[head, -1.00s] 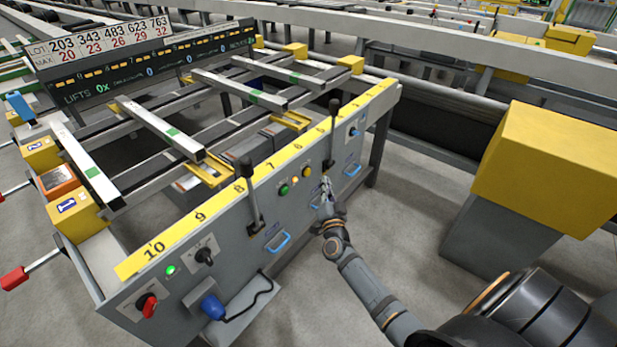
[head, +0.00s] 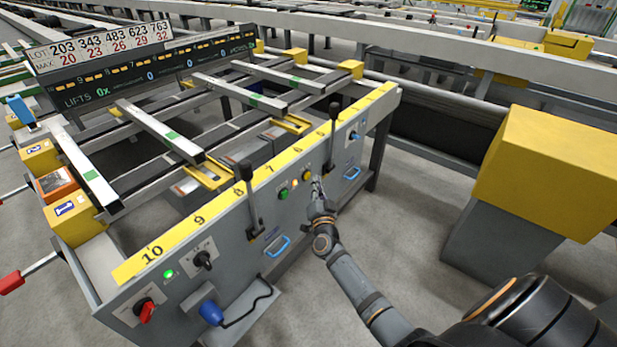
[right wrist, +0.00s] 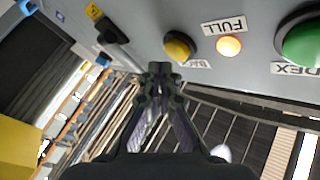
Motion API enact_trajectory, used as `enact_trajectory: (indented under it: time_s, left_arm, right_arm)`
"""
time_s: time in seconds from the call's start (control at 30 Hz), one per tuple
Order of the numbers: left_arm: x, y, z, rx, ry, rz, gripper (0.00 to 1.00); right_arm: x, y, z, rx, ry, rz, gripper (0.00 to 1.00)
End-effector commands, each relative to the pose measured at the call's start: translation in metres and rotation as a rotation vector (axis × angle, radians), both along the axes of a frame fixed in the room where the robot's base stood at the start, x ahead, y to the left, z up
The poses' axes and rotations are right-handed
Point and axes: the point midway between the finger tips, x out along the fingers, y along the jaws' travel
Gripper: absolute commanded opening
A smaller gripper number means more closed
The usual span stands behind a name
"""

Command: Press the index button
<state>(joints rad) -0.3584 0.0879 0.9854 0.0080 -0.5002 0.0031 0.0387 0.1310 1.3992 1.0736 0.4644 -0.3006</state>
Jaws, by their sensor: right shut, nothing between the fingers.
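The index button is the green round button (head: 283,193) on the grey front panel. In the right wrist view the green button (right wrist: 302,43) is cut off at the right edge, above a label whose end reads "DEX". My right gripper (head: 317,182) is shut and empty in front of the panel, right of the green button and close by the yellow button (head: 306,174). In the right wrist view its closed fingertips (right wrist: 160,70) lie below and left of the yellow button (right wrist: 179,45), well left of the green one. Contact with the panel cannot be told. My left gripper is out of view.
A lit lamp (right wrist: 229,46) labelled "FULL" sits between the yellow and green buttons. Black levers (head: 250,198) (head: 333,135) stand on both sides of the buttons. Blue handles (head: 278,246) are lower on the panel. A yellow-topped block (head: 550,165) stands at right.

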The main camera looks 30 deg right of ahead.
Motion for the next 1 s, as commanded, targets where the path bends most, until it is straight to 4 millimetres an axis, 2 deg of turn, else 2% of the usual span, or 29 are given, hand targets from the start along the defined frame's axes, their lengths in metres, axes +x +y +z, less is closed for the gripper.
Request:
enact_trajectory:
  time_s: [0.73, 1.0]
  left_arm:
    - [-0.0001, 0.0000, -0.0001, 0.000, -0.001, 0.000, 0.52]
    - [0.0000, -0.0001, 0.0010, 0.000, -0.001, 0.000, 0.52]
  right_arm:
    - [0.0000, -0.0001, -0.0001, 0.000, 0.000, 0.000, 0.00]
    - [0.0070, 0.0028, 0.0006, 0.001, 0.000, 0.000, 0.00]
